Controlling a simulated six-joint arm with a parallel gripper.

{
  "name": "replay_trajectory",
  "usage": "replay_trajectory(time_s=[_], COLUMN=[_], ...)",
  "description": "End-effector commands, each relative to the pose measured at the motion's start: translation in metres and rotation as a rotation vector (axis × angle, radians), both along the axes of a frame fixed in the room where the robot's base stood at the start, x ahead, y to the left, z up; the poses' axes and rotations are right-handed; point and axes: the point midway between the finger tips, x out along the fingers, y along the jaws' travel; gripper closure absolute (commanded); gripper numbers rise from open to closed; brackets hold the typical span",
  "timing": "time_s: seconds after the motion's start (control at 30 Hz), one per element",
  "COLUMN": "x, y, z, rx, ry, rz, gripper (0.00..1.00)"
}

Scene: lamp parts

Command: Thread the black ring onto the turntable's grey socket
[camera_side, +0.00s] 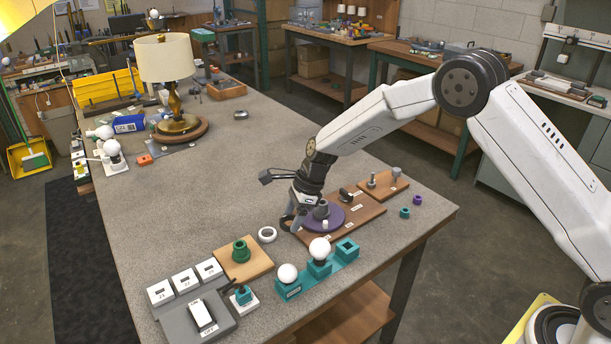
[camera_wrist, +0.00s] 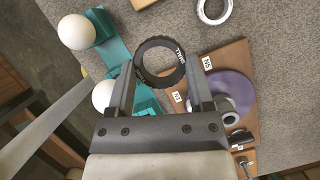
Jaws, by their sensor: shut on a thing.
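My gripper (camera_wrist: 161,64) is shut on the black ring (camera_wrist: 160,83), which sits between the fingertips with lettering on its face. In the side view the ring (camera_side: 287,223) is a dark band below my gripper (camera_side: 296,213), at the left of the turntable. The purple turntable (camera_side: 336,215) lies on a brown board, with the grey socket (camera_side: 323,207) standing on it. In the wrist view the turntable (camera_wrist: 240,88) and the grey socket (camera_wrist: 230,117) are right of the ring, partly behind the right finger. The ring is apart from the socket.
A white ring (camera_side: 267,234) lies on the table left of the brown board (camera_side: 370,212). A teal holder (camera_side: 290,291) with white bulbs stands in front. A small wooden board with metal posts (camera_side: 384,187) is behind right. The table's left middle is clear.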

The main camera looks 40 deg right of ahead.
Motion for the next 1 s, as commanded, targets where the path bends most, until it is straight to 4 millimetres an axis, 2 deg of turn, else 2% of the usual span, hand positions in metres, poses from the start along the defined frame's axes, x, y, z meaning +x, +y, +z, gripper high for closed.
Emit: replay_trajectory(time_s=[0.17, 0.27, 0.5, 0.7, 0.83, 1.0], x=[0.007, 0.015, 0.036, 0.047, 0.049, 0.05], y=[-0.014, -0.031, -0.088, -0.127, -0.138, -0.141], z=[0.003, 0.006, 0.018, 0.027, 0.03, 0.03], rx=[-0.002, -0.006, -0.007, -0.003, -0.001, -0.001], ry=[0.0, 0.001, 0.001, 0.0, 0.0, 0.0], rz=[-0.06, -0.131, -0.371, -0.534, -0.581, -0.593], gripper=[0.87, 0.87, 0.87, 0.87, 0.87, 0.87])
